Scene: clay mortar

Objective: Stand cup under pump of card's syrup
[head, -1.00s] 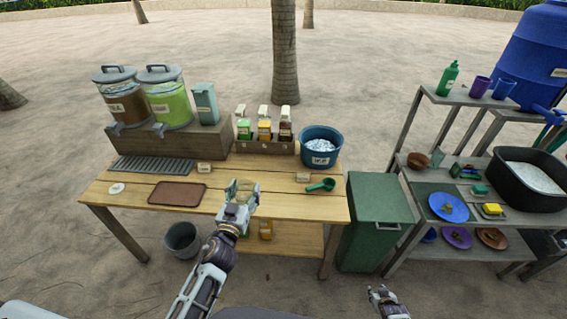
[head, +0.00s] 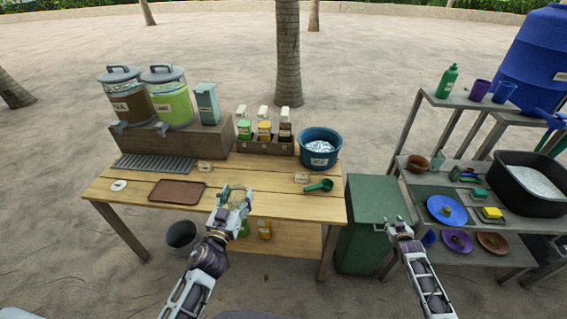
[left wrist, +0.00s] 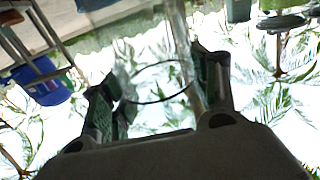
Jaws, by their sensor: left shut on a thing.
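My left gripper (head: 236,196) is shut on a clear cup (head: 239,208), held over the front edge of the wooden table. The cup's clear wall and dark rim line also show between the fingers in the left wrist view (left wrist: 160,82). Three syrup bottles with pale pump tops stand in a wooden rack at the back: green (head: 243,130), yellow (head: 264,132) and brown (head: 285,133). My right gripper (head: 398,222) looks open and empty, in front of the green bin.
Two drink dispensers (head: 172,104) and a drip grate (head: 155,163) are at the back left. A brown tray (head: 177,191), a blue ice tub (head: 320,146) and a green scoop (head: 319,186) are on the table. The tabletop before the rack is mostly clear. A green bin (head: 375,215) stands right.

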